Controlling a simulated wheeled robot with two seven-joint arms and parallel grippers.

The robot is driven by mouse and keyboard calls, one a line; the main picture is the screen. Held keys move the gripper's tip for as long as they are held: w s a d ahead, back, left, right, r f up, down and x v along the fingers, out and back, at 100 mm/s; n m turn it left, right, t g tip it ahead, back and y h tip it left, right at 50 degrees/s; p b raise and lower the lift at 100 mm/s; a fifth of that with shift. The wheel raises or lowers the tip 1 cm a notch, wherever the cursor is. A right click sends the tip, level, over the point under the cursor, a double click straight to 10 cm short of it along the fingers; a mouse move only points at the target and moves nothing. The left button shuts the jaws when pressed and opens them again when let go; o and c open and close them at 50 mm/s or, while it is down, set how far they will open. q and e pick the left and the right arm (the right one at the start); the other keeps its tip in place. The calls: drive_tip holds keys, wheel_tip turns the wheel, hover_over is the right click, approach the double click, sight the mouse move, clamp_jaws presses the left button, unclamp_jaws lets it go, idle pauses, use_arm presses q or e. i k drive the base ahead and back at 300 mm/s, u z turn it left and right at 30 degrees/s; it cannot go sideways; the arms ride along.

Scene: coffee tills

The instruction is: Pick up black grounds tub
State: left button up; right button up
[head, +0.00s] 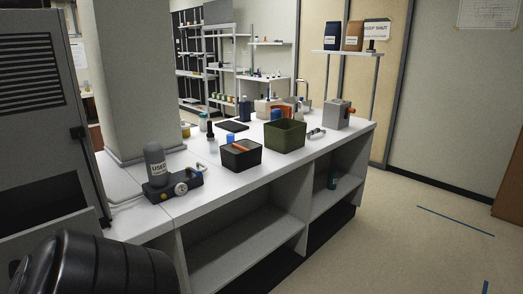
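A black open-topped tub (242,161), which looks like the black grounds tub, stands upright on the white counter (205,192) near its front edge. An orange-brown item shows inside it, and small pale markings are on its side. A larger dark green open tub (286,138) stands just behind it to the right. Neither of my grippers is in view, and nothing is holding the black tub.
Bottles, a grey box (338,115) and a small metal tool (316,133) are farther along. A dark rounded shape fills the lower left. Floor on the right is clear.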

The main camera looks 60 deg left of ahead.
sight(241, 155)
drive_tip(key=u, duration=0.35)
drive_tip(key=i, duration=2.4)
drive_tip(key=u, duration=2)
drive_tip(key=i, duration=1.15)
drive_tip(key=u, duration=1.1)
